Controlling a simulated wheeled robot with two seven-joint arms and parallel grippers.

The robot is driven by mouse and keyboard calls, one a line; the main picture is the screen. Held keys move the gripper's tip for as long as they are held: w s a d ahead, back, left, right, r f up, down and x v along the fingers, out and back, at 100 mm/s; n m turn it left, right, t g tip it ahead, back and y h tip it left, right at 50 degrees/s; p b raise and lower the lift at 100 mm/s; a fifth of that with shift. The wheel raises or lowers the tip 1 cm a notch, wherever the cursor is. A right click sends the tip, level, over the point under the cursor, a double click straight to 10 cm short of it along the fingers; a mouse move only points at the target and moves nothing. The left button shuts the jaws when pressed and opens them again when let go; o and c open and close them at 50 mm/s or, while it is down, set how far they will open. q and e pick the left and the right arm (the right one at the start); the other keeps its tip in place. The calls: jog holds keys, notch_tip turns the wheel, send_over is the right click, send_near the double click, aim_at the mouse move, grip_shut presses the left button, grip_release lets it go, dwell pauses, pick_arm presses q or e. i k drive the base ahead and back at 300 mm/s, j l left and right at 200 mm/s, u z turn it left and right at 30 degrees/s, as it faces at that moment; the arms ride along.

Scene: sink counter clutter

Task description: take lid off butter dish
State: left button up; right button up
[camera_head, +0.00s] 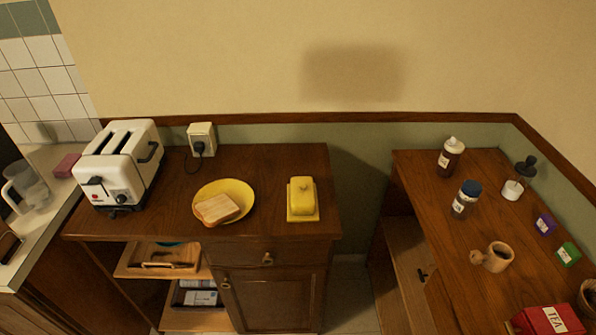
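A yellow butter dish stands on the dark wooden cabinet top, right of its middle. The lid covers whatever is inside. Neither my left gripper nor my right gripper is in view, and nothing touches the dish.
A yellow plate (241,187) with bread slices (217,209) lies left of the dish. A white toaster (122,166) stands further left, near a wall socket (201,138). The wooden cabinet top (270,160) is clear around the dish. A gap separates it from the right table (431,192), which holds bottles and a mug (498,256).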

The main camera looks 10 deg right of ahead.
aim_at(303, 196)
jog(key=k+j+u, duration=0.1)
jog(key=u, duration=0.35)
jog(key=j+u, duration=0.45)
jog(key=k+l, duration=0.05)
jog(key=l, duration=0.05)
